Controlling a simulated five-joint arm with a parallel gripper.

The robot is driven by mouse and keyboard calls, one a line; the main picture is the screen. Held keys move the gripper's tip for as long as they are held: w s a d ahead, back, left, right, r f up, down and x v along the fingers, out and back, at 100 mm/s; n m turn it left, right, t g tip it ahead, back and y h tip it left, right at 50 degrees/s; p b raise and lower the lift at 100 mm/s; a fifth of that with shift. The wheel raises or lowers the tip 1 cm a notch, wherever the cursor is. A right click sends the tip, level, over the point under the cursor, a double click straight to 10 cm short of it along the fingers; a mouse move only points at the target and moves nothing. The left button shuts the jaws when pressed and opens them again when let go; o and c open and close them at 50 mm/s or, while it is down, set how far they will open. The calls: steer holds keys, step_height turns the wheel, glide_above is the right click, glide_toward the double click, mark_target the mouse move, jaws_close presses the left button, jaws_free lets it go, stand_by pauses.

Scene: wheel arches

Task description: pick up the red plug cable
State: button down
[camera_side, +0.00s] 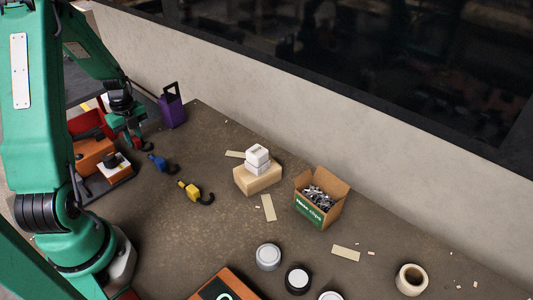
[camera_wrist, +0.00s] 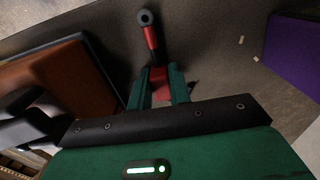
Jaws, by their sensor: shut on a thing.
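The red plug cable (camera_wrist: 152,38) stands up between the two green fingers of my gripper (camera_wrist: 159,80) in the wrist view. It has a red body and a round dark end at the top. My gripper is shut on its red lower part. In the side view my gripper (camera_side: 130,137) is at the upper left, and only a small red part of the plug cable (camera_side: 137,142) shows at the fingers. I cannot tell in the side view whether the plug clears the table.
A blue plug (camera_side: 157,162) and a yellow plug (camera_side: 190,190) lie to the right. A purple holder (camera_side: 171,107) stands close behind. An orange-brown box (camera_side: 92,155) is close on the left. A wooden block (camera_side: 257,178) and a carton of metal parts (camera_side: 318,216) stand farther right.

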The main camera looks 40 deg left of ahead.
mark_target(134, 136)
steer(key=shift+r, duration=0.1)
steer(key=shift+r, duration=0.75)
step_height(134, 136, up, 2)
steer(key=shift+r, duration=0.2)
steer(key=w+d+r, duration=0.3)
steer(key=d+r, duration=0.4)
steer(key=d, duration=0.4)
steer(key=shift+w, duration=0.25)
steer(key=shift+w+d, duration=0.1)
steer(key=shift+d, duration=0.05)
